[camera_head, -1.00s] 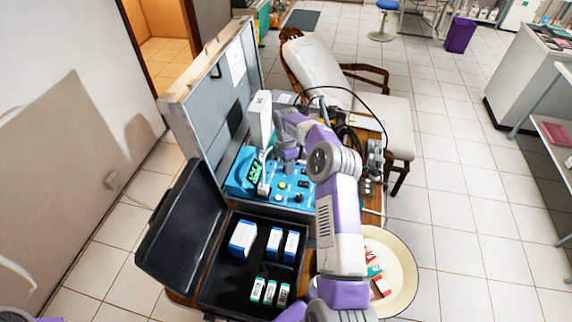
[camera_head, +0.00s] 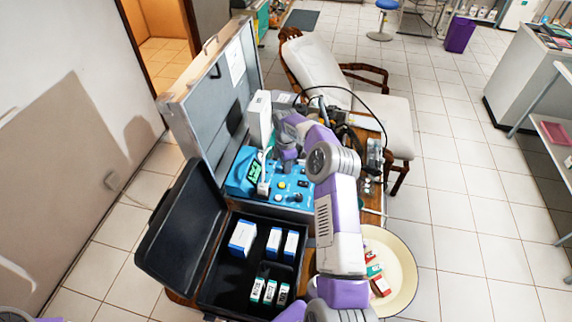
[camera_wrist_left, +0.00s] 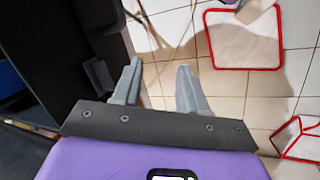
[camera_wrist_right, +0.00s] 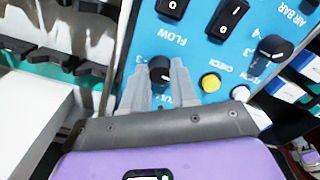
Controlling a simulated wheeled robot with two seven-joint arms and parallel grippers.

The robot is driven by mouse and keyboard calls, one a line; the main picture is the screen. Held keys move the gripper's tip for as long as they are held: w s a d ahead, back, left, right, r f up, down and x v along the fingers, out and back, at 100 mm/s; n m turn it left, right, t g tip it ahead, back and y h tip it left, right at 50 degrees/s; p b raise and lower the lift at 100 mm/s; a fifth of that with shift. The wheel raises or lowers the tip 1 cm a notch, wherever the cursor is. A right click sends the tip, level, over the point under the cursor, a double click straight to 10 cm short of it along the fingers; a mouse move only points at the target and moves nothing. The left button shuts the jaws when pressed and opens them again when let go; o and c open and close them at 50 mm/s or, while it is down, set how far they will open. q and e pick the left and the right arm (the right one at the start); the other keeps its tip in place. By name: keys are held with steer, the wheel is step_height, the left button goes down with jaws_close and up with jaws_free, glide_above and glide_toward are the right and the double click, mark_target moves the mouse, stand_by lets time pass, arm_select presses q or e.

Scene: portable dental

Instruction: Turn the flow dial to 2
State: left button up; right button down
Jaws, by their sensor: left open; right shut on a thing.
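The flow dial (camera_wrist_right: 160,69) is a black knob on the blue panel (camera_wrist_right: 205,48), beside the word FLOW, in the right wrist view. My right gripper (camera_wrist_right: 160,76) is shut on the dial, one finger on each side of it. A "3" shows at the dial's left; the other scale marks are partly covered by the fingers. In the head view my right gripper (camera_head: 288,158) is over the blue unit, and its arm hides part of the panel. My left gripper (camera_wrist_left: 156,75) is open and empty above the tiled floor in the left wrist view.
On the panel, a yellow button (camera_wrist_right: 210,83), a white button (camera_wrist_right: 240,93) and a second black knob (camera_wrist_right: 272,49) sit close to the dial. An open black case (camera_head: 225,290) with boxes stands in front. A cream round tray (camera_head: 403,270) is at the right.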

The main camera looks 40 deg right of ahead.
steer(key=m, duration=0.6)
steer(key=shift+b, duration=0.3)
steer(key=m, duration=0.5)
steer(key=shift+m+y, duration=0.3)
steer(key=m, duration=1.1)
steer(key=shift+s+m+t, duration=0.1)
steer(key=shift+m+t, duration=0.3)
steer(key=c, duration=0.9)
jaws_free()
